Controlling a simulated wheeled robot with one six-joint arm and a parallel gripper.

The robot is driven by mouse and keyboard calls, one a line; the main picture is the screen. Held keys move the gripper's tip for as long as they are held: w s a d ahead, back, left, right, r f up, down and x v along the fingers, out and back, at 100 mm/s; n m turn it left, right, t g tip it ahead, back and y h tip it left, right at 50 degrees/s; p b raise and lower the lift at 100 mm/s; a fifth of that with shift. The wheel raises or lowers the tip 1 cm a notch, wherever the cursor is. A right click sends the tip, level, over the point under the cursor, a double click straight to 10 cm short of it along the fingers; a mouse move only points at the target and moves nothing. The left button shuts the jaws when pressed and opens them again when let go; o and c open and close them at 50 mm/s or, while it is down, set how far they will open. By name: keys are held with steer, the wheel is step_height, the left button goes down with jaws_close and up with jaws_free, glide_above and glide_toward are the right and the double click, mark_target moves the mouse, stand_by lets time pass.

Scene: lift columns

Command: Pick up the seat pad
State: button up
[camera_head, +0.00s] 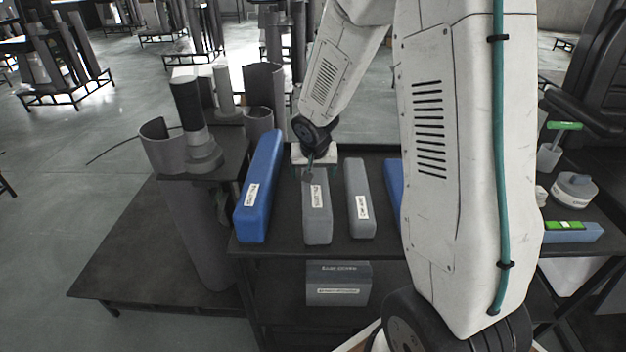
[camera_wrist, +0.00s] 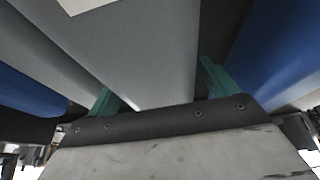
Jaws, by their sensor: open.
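Several long padded blocks lie side by side on a dark table, and their labels are too small to read, so I cannot tell by name which is the seat pad. A grey pad (camera_head: 317,215) with a white label lies under my gripper (camera_head: 315,172). In the wrist view the teal fingers of my gripper (camera_wrist: 158,86) stand apart on either side of this grey pad (camera_wrist: 150,50). The jaws are open, and contact with the pad cannot be made out. The pad's far end is hidden by the gripper.
A blue pad (camera_head: 260,190) lies to the left and a narrower grey pad (camera_head: 358,195) to the right, both close. Another blue pad (camera_head: 394,185) is partly behind my arm. Grey cylinders (camera_head: 200,150) stand at left. A box (camera_head: 338,283) sits on the lower shelf.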

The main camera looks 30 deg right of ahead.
steer(key=c, duration=1.5)
steer(key=shift+o, duration=0.2)
step_height(320, 180, up, 16)
stand_by(0.4)
